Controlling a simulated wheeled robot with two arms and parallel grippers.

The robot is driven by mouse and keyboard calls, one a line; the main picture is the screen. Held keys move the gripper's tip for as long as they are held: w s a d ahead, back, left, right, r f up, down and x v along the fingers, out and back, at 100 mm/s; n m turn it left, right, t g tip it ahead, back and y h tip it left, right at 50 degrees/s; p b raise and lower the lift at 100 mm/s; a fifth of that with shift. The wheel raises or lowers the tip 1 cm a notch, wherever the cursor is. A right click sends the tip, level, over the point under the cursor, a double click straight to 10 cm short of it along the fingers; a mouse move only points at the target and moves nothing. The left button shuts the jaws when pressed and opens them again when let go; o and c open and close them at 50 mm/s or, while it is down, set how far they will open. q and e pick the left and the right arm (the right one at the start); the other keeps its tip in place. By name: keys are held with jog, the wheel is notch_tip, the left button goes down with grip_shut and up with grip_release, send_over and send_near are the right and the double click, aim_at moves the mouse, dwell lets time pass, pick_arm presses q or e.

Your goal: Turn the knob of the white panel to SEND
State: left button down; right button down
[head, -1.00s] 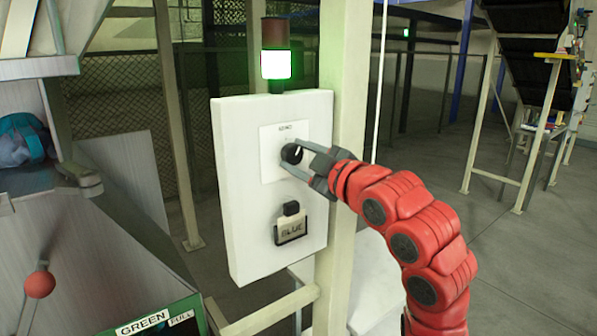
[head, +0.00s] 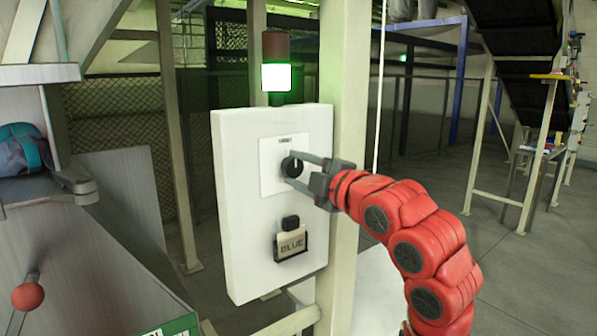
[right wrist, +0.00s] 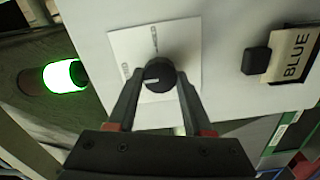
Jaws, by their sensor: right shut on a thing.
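The white panel (head: 235,200) hangs upright on a pale post in the head view. Its black round knob (head: 291,167) sits on a white label card (head: 270,182) in the upper half. My right gripper (head: 298,169) comes from the right and is shut on the knob, one finger on each side. In the right wrist view the knob (right wrist: 159,73) sits between the fingertips (right wrist: 160,78). The print is too small to read surely. My left gripper is not in view.
A lit green lamp (head: 276,77) stands above the panel. A "BLUE" tag (head: 291,244) in a holder is below the knob. A grey bench with a blue bag (head: 22,150) and a red ball lever (head: 28,295) is at left. Open floor lies at right.

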jog(key=shift+c, duration=1.5)
grip_release()
jog(key=b+v, duration=0.2)
jog(key=v, duration=1.5)
jog(key=shift+s, duration=0.15)
jog(key=shift+d, duration=0.1)
